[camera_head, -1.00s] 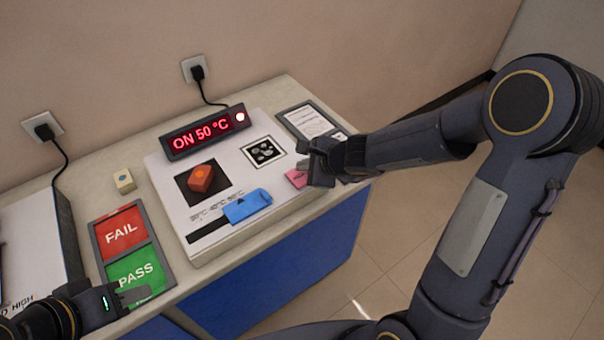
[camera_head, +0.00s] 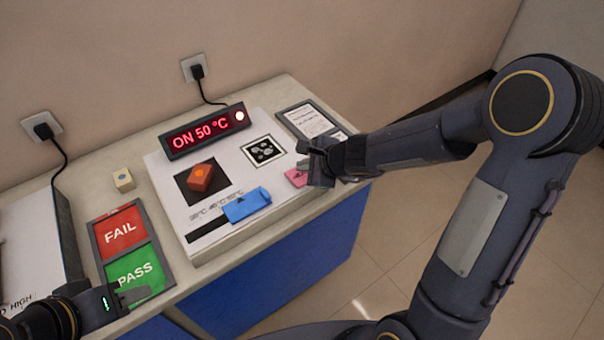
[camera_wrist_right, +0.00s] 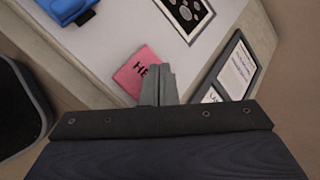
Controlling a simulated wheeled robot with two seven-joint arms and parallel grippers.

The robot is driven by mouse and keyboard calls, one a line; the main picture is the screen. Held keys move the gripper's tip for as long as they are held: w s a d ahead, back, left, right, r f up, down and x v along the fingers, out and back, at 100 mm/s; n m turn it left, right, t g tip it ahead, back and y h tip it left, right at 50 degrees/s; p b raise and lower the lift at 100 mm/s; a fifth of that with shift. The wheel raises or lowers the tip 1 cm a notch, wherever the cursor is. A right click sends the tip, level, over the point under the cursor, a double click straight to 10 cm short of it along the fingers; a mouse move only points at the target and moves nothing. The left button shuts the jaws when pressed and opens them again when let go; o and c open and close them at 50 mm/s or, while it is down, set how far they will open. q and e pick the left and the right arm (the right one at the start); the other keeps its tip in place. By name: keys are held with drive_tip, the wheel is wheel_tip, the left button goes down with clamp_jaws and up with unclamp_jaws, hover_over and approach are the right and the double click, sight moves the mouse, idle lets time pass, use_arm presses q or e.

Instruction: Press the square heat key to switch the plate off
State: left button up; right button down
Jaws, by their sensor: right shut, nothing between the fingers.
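The heat key is a pink square (camera_head: 297,178) at the front right of the white plate unit (camera_head: 222,187).
A blue slider (camera_head: 246,205), an orange-red block (camera_head: 201,178) on a dark square and a patterned card (camera_head: 264,151) are on the unit. A FAIL/PASS board (camera_head: 162,262) and small beige cube (camera_head: 123,180) are left. A framed sheet (camera_head: 306,121) lies behind my right gripper.

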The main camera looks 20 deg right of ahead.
sight(305, 176)
drive_tip(key=shift+f, duration=0.25)
drive_tip(key=shift+f+b, duration=0.5)
drive_tip(key=shift+b, duration=0.2)
idle(0.5)
drive_tip(key=shift+r, duration=0.1)
drive_tip(key=shift+r+p, duration=0.85)
drive_tip(key=shift+p, duration=0.05)
wheel_tip(305, 176, up, 6)
drive_tip(key=p, duration=0.5)
drive_tip(key=shift+p, duration=0.35)
drive_tip(key=shift+r, duration=0.1)
